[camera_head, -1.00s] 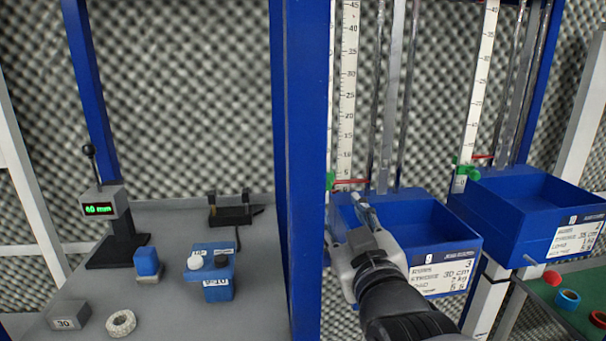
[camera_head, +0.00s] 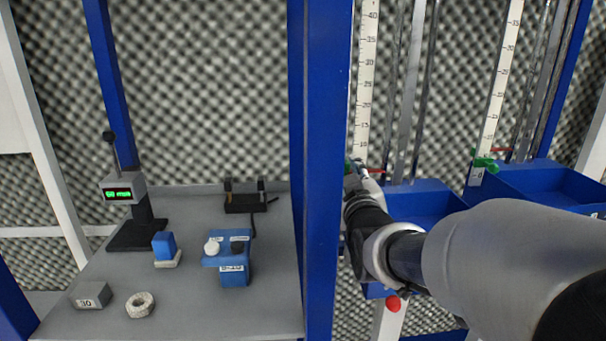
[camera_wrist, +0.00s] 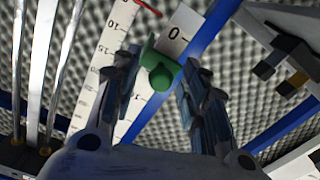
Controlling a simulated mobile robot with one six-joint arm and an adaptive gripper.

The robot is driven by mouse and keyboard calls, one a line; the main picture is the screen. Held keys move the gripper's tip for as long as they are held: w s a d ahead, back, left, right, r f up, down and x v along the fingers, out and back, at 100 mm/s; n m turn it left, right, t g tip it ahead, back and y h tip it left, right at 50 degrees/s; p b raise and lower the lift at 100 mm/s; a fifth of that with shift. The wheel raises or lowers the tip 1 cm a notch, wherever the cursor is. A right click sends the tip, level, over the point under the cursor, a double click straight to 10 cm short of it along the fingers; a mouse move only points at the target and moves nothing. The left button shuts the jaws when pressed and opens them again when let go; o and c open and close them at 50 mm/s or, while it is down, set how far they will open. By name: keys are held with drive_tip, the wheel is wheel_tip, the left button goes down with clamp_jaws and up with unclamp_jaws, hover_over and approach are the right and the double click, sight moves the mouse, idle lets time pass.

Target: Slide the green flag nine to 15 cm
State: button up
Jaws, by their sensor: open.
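The green flag (camera_wrist: 162,62) is on the left white scale (camera_head: 362,90). In the wrist view it sits between the two open fingers of my gripper (camera_wrist: 160,68), with visible gaps on both sides. A white plate marked 0 (camera_wrist: 178,32) is just beyond the flag, and the scale (camera_wrist: 112,60) with 10 and 15 marks runs beside it. In the head view only a sliver of the flag (camera_head: 348,167) shows beside my gripper (camera_head: 359,170), low on the scale. A red pointer (camera_head: 376,172) is just right of it.
A blue post (camera_head: 328,150) stands close to the left of my gripper. Blue bins (camera_head: 425,205) hang below the scales, partly behind my arm. A second green flag (camera_head: 485,164) is on the right scale. A grey table (camera_head: 190,310) with several objects is at left.

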drive_tip(key=shift+c, duration=0.5)
clamp_jaws()
drive_tip(key=shift+r, duration=0.1)
